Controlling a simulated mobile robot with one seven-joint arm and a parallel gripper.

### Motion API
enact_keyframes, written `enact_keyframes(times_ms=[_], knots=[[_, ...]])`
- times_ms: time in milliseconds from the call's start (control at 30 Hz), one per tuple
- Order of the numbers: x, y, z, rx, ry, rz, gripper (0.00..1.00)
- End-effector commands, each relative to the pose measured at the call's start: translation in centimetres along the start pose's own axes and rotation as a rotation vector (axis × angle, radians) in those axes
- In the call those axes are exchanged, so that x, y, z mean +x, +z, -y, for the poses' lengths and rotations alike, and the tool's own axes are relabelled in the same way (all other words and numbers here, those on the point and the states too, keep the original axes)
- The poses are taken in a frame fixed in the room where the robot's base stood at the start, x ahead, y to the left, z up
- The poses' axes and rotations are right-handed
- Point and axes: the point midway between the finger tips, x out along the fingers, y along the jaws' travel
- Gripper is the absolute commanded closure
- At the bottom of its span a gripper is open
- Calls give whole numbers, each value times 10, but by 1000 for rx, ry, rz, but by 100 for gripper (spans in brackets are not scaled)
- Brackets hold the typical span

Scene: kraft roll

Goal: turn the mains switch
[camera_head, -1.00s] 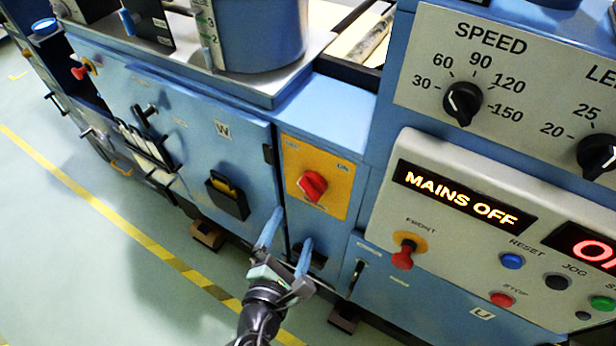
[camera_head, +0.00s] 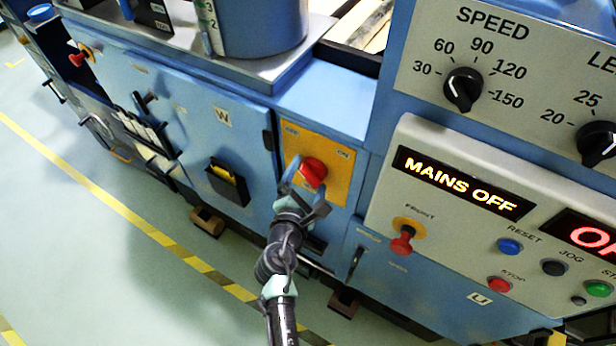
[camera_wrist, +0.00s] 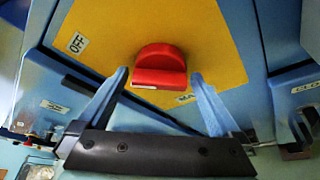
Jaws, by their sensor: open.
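The mains switch (camera_head: 313,172) is a red rotary knob on a yellow plate (camera_head: 338,160) on the blue cabinet front. In the wrist view the red knob (camera_wrist: 159,68) shows a white mark on its lower edge, toward the left, and an OFF label on the plate's left. A second label at the lower right is partly covered. The display (camera_head: 463,184) reads MAINS OFF. My gripper (camera_head: 303,177) is open at the knob in the head view. In the wrist view its blue fingers (camera_wrist: 162,75) stand either side of the knob's lower part, with gaps; no contact shows.
A control panel with a red FRONT knob (camera_head: 403,240), a blue RESET button (camera_head: 510,246) and a red STOP button (camera_head: 499,284) stands to the right. The floor in front is clear.

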Motion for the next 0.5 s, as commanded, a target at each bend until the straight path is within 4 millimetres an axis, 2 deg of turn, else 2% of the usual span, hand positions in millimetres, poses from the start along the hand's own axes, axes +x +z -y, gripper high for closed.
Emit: enact_keyframes(times_ms=[300,500], knots=[[2,0,0,0,1,0,2],[2,0,0,0,1,0,38]])
